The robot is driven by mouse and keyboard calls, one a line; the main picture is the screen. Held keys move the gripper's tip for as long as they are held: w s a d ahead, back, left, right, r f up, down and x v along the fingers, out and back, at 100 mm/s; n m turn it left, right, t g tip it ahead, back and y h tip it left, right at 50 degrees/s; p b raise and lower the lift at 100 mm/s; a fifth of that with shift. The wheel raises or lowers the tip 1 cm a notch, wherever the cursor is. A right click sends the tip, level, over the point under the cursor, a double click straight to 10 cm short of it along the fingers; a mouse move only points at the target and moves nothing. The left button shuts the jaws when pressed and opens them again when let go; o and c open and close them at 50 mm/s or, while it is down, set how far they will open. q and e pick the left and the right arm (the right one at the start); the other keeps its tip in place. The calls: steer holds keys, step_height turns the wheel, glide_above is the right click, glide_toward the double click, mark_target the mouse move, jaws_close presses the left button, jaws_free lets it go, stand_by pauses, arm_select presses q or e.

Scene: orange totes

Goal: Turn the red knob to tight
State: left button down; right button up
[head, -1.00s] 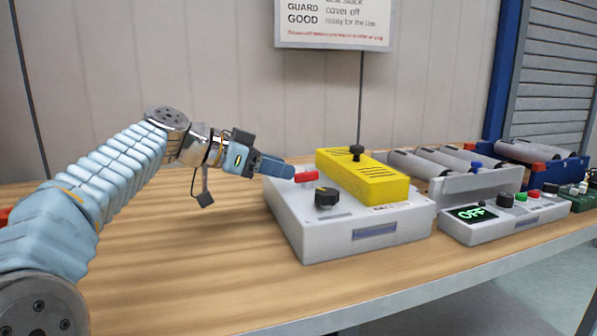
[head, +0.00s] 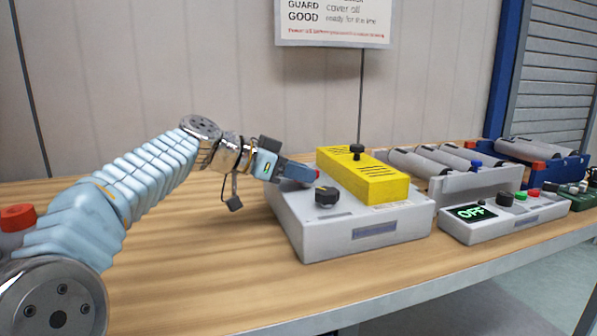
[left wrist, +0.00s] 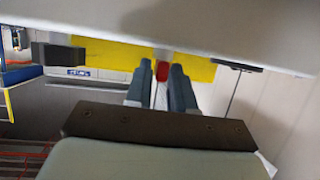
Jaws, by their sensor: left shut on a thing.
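The red knob (left wrist: 162,71) shows between the two fingers of my left gripper (left wrist: 162,80) in the left wrist view. In the head view only a sliver of the red knob (head: 317,175) shows past the fingertips. My left gripper (head: 308,175) reaches in from the left over the grey box (head: 330,236) and is shut on the red knob. The fingers hide most of the knob, so its turn angle cannot be told. My right gripper is not in view.
A yellow cover (head: 372,186) with a black knob stands on the grey box, close beside the fingertips. A black knob (head: 327,196) sits in front of them. A control panel reading OFF (head: 471,212) and a rack of grey rollers (head: 480,182) stand right.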

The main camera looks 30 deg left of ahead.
arm_select(q)
steer(key=shift+w+a+f+m+g+h+b, duration=0.15)
steer(key=shift+m+g+h+b, duration=0.2)
steer(key=shift+b, duration=0.2)
steer(key=shift+r+m+g+h, duration=0.2)
steer(key=shift+m+g+h, duration=0.05)
steer(key=shift+m+h, duration=0.2)
steer(key=c, duration=1.2)
jaws_free()
steer(key=shift+o, duration=0.2)
steer(key=v, duration=1.4)
